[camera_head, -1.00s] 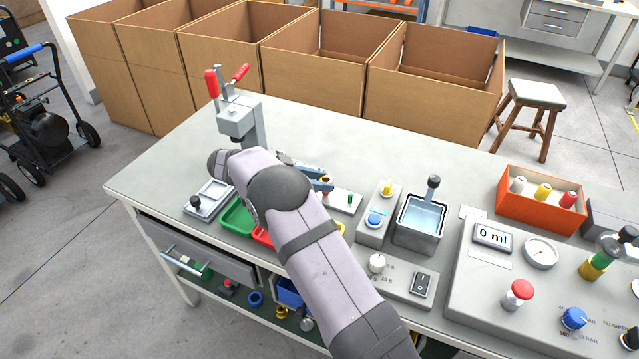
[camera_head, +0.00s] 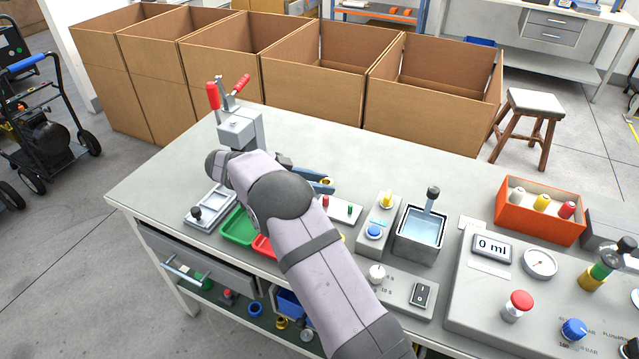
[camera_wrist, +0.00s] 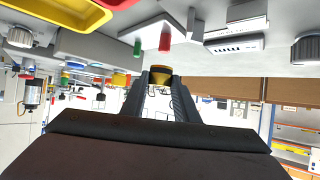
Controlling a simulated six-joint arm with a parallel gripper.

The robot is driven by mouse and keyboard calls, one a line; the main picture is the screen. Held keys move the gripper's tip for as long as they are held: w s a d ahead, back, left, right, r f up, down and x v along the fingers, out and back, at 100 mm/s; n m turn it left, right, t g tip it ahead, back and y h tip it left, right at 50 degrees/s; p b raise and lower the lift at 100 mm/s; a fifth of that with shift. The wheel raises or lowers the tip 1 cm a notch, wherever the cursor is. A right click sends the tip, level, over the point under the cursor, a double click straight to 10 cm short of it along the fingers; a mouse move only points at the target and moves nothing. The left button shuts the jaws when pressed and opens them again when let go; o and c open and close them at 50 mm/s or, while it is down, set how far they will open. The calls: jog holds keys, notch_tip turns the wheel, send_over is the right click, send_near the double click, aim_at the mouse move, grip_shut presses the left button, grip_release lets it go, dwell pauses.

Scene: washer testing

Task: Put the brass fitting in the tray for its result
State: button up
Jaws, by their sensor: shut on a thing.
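The brass fitting (camera_head: 326,181) is a small ring-like piece between the fingertips of my gripper (camera_head: 320,184). The gripper is shut on it and holds it above the bench. In the wrist view the fitting (camera_wrist: 160,75) shows at the finger ends. A green tray (camera_head: 238,227) and a red tray (camera_head: 263,246) lie at the bench's front edge, left of my forearm in the head view. My arm hides part of the red tray and most of a yellow tray. In the wrist view the yellow tray (camera_wrist: 91,16) shows at the upper left.
A clamp with red handles (camera_head: 240,128) stands behind my wrist. A grey plate fixture (camera_head: 211,205) lies at left. A small block with red and green lights (camera_head: 342,208), a button box (camera_head: 377,222) and a water tank (camera_head: 419,235) stand right of my arm.

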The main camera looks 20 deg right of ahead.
dwell(0.3)
jog(key=s+d+r+m+g+p, duration=0.1)
jog(key=s+d+r+p, duration=0.3)
jog(key=d+r, duration=0.6)
jog(key=n+t, duration=0.4)
send_over(355, 199)
notch_tip(355, 199, down, 6)
jog(key=shift+f+p, duration=1.15)
jog(key=shift+f, duration=3.9)
